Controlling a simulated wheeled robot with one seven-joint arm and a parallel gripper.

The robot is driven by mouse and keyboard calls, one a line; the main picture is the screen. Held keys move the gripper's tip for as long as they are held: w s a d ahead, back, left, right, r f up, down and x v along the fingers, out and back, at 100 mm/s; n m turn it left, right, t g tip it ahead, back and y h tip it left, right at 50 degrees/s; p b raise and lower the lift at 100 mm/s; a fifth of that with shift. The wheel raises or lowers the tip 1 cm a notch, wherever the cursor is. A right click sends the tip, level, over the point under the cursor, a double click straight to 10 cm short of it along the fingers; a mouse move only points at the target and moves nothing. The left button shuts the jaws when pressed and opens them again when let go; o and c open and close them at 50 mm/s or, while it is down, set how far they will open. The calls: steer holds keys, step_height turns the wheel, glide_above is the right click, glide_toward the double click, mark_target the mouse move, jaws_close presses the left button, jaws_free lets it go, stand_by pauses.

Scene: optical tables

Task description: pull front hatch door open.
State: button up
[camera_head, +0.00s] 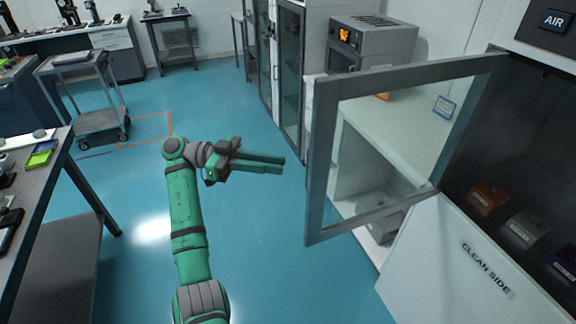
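The front hatch door (322,170) is a grey frame around a clear pane, at the right. It stands swung out from the dark cabinet opening (480,160), with its free edge toward the left. Its far side meets the cabinet at the upper right. My gripper (284,165) is at the end of my green arm, left of the door's free edge. Its two green fingers point right toward the door, with a narrow gap between them and nothing held. A strip of floor shows between the fingertips and the door frame. No handle can be made out on the door.
Inside the cabinet are an orange block (488,198) and grey blocks. A white "CLEAN SIDE" panel (430,265) lies below. Behind the door are a white bench and an oven (385,45). A table (45,235) and a cart (100,120) stand left; the middle floor is clear.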

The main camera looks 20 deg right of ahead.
steer(key=shift+v, duration=0.8)
